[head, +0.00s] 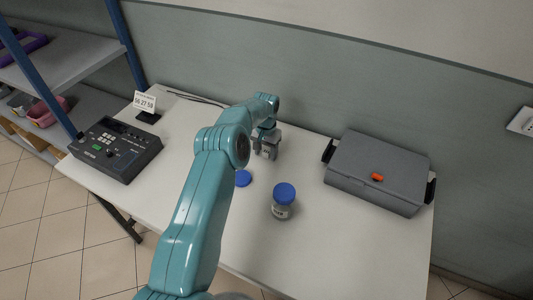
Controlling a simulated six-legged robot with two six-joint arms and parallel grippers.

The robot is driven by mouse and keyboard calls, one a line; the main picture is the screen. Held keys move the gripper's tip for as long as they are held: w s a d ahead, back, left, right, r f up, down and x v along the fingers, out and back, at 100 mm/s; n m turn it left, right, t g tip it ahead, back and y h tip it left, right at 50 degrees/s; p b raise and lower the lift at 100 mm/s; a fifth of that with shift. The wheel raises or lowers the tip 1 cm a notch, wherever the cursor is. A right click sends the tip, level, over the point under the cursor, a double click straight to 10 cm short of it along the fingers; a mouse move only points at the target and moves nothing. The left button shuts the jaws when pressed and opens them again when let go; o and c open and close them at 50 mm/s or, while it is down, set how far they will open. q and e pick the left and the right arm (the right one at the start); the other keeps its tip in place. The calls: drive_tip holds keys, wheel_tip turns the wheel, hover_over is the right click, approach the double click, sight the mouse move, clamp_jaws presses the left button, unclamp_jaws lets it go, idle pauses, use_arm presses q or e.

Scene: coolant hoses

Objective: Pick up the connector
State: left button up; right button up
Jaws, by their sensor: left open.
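My left arm reaches across the table, and its grey gripper (266,152) points down near the back of the table, left of the grey case. It is open. I cannot make out a connector for certain; any small thing between or under the fingers is too small or hidden to tell. A small orange-red piece (377,177) shows on the grey case (380,165), well to the right of the gripper; I cannot tell whether it is a connector or a latch. My right gripper is out of view.
A jar with a blue lid (284,194) stands in front of the gripper. A flat blue disc (243,178) lies beside my arm. A dark control box (115,148) and a small clock display (146,103) are at the left. A black cable (195,97) lies near the wall. The front right table is clear.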

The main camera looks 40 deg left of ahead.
use_arm(q)
drive_tip(key=shift+s+r, duration=0.1)
drive_tip(key=shift+r, duration=0.05)
drive_tip(key=shift+c, duration=1.3)
clamp_jaws()
drive_tip(key=shift+w+r, duration=0.2)
drive_tip(key=shift+r, duration=0.2)
wheel_tip(320, 180, up, 10)
wheel_tip(320, 180, up, 9)
drive_tip(key=p, duration=0.2)
hover_over(266, 152)
drive_tip(key=shift+s, duration=0.15)
